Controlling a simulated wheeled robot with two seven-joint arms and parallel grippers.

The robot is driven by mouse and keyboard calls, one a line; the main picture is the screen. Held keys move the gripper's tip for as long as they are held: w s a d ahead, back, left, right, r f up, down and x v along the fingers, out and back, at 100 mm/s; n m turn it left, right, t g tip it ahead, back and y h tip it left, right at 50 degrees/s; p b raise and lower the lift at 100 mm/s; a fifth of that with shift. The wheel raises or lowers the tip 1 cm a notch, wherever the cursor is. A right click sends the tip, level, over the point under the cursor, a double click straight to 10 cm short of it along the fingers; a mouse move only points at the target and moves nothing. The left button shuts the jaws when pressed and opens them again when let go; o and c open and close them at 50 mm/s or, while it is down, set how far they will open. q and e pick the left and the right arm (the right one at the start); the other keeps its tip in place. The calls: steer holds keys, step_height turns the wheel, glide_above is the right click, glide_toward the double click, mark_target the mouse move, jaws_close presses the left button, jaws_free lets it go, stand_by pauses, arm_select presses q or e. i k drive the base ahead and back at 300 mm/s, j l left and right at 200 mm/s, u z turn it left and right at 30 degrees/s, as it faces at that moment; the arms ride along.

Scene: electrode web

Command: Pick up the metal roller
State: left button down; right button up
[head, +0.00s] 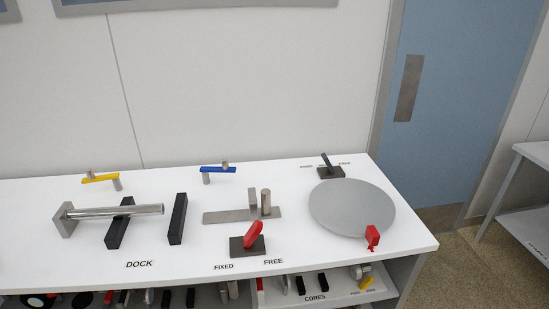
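The metal roller (122,210) is a shiny horizontal cylinder at the left of the white table. That black bar (119,224) is under the roller's middle. The second black bar (178,219) stands just right of the roller's free end. Neither of my grippers shows in the head view.
The white table (180,270) also holds a grey disc (351,208), a red-handled lever (253,235), a metal bracket (241,213), a yellow arm (100,178), a blue arm (218,169) and a dark lever (329,167). A shelf with cores (316,286) is below. The front left tabletop is clear.

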mark_target(154, 208)
steer(key=u, duration=1.3)
